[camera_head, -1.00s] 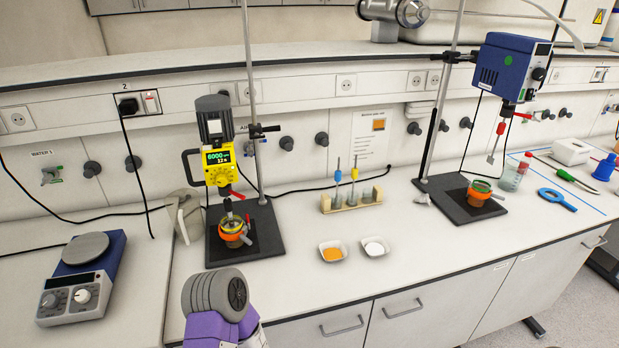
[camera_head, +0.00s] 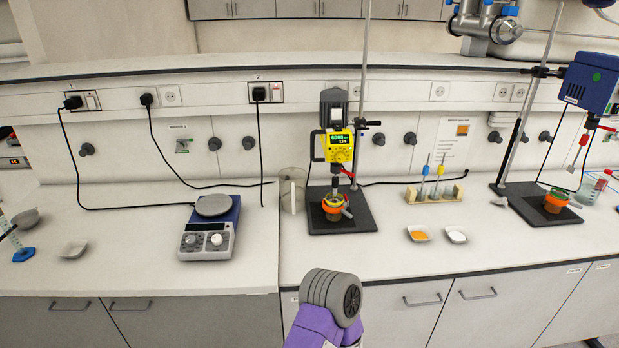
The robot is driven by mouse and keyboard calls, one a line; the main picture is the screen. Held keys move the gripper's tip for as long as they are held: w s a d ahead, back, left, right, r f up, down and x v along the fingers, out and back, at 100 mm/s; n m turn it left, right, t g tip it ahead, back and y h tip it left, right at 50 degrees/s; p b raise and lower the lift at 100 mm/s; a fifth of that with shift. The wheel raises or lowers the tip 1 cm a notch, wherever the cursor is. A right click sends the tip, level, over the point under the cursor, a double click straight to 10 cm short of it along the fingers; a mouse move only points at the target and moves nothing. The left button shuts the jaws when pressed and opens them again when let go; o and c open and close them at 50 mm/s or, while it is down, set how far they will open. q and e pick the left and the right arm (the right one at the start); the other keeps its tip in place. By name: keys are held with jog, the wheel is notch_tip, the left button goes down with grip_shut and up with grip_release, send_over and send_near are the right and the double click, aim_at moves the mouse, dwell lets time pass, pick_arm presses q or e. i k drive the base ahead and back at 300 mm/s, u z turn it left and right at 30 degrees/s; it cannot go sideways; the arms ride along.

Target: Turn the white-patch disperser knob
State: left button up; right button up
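A yellow disperser (camera_head: 340,147) with a dark motor top hangs on a stand with a black base plate (camera_head: 362,222) in the middle of the counter. Its green display is lit, and small controls show on its front, too small to tell apart. A blue overhead unit (camera_head: 588,75) with a green patch is at the far right, partly cut off by the frame. Neither of my grippers is in view; only a purple and grey part of my arm shows at the bottom.
A hotplate (camera_head: 208,238) with two knobs stands left of the disperser. A clear beaker (camera_head: 290,187) is close beside the stand. Two small dishes (camera_head: 420,234) (camera_head: 455,235) and a tube rack (camera_head: 435,193) lie to the right. Counter at left is mostly free.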

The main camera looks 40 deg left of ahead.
aim_at(339, 157)
jog(key=k, duration=0.3)
jog(key=u, duration=1.05)
